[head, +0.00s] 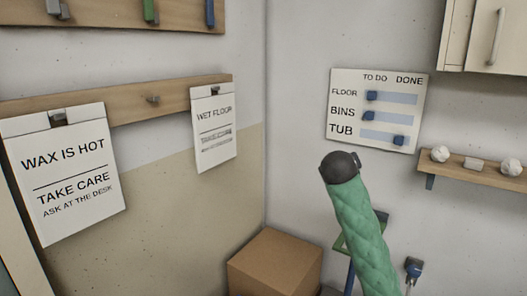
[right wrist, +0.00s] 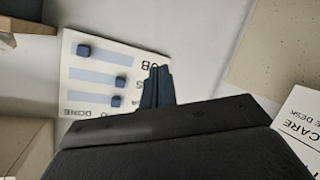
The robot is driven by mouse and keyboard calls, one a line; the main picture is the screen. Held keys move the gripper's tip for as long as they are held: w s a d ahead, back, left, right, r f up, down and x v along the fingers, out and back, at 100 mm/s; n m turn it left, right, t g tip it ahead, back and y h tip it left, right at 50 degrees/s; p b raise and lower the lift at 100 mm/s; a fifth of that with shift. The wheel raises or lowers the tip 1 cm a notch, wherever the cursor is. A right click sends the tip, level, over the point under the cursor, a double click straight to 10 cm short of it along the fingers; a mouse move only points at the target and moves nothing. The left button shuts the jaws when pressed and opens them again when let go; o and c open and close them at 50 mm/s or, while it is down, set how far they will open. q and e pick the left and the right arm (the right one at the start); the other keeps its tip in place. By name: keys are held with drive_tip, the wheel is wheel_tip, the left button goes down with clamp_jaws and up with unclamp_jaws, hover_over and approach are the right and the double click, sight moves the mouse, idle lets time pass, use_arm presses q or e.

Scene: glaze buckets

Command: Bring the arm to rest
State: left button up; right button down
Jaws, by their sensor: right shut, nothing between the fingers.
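My right gripper (right wrist: 157,72) shows in the right wrist view with its dark fingers together and nothing between them. It points toward the wall board (right wrist: 85,75), which appears upside down there, and it stands apart from any object I can make out. In the head view a green quilted arm of mine rises from the bottom right to a dark end below the board (head: 377,110); the fingers cannot be made out there. My left gripper is in neither view.
A cardboard box (head: 275,262) stands in the corner. A small shelf (head: 478,168) with pale lumps and a cabinet (head: 485,35) are at the right. Signs (head: 66,170) hang from a wooden rail (head: 120,105) at the left. A green-topped stand is partly hidden behind my arm.

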drive_tip(key=s+a+f+g+y, duration=0.2)
drive_tip(key=s+a+f+y, duration=0.15)
drive_tip(key=s+f, duration=0.8)
drive_tip(key=s+a+f+g+y, duration=0.2)
drive_tip(key=s+a+f, duration=0.3)
drive_tip(key=s+f, duration=0.7)
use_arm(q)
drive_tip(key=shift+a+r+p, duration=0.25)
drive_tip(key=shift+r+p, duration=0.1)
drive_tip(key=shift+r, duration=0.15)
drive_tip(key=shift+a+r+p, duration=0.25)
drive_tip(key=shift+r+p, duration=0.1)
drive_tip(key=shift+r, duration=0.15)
use_arm(e)
drive_tip(key=s+f+g, duration=0.3)
drive_tip(key=s+f, duration=0.9)
drive_tip(key=s, duration=0.4)
drive_tip(key=s+a+f+g, duration=0.1)
drive_tip(key=s+f+g, duration=0.2)
drive_tip(key=s+f, duration=0.9)
drive_tip(key=s, duration=0.3)
drive_tip(key=shift+s+g+y, duration=0.35)
drive_tip(key=shift+s+g, duration=0.05)
